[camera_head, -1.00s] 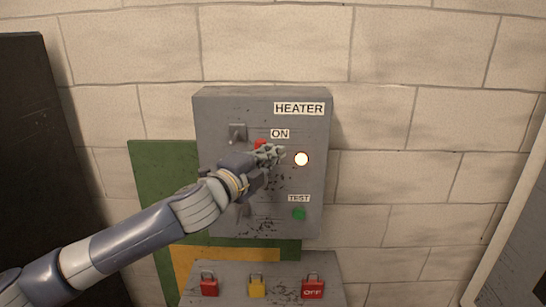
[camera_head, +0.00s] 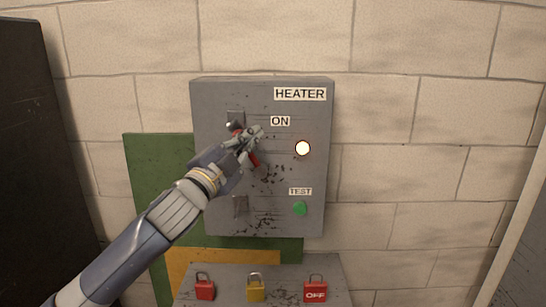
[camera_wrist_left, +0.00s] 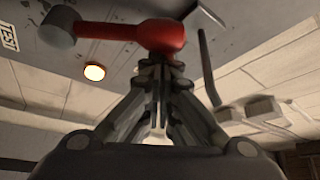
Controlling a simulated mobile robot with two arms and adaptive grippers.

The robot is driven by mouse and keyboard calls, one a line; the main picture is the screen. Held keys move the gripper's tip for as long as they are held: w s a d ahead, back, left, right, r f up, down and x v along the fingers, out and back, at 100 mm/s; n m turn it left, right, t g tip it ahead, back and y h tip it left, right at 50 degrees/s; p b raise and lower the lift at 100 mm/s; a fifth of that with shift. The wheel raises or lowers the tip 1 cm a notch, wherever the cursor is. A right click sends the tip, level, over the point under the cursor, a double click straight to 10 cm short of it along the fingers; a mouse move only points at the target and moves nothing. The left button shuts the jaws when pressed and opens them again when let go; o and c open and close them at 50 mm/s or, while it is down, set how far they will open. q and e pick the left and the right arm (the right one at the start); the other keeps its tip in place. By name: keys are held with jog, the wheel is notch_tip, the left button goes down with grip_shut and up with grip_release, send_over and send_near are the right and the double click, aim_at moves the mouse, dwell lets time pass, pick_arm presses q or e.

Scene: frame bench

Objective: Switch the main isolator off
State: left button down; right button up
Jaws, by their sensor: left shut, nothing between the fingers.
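The grey heater box (camera_head: 265,222) hangs on the wall, with an ON label (camera_head: 280,121) on its front. The isolator's red handle (camera_head: 255,160) shows in pieces around my left gripper (camera_head: 256,133), which hides its middle and its exact angle. In the left wrist view the red handle (camera_wrist_left: 125,30) crosses above my left fingertips (camera_wrist_left: 160,62), with a grey round end at its left. The fingers are shut and empty, close to the handle; I cannot tell whether they touch it. The lamp (camera_head: 302,148) glows. My right gripper is out of view.
A green TEST button (camera_head: 300,208) sits low on the box. Below, a grey ledge holds a red padlock (camera_head: 205,290), a yellow padlock (camera_head: 256,291) and a red OFF padlock (camera_head: 315,292).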

pick_arm(q)
jog(key=a+f+n+t+y+b, duration=0.2)
jog(key=a+f+n+t+b, duration=0.1)
jog(key=a+f+n+b, duration=0.3)
jog(key=shift+a+f+n+y, duration=0.4)
jog(key=shift+a+f+n, duration=0.1)
jog(key=shift+n, duration=0.6)
jog(key=shift+f, duration=0.1)
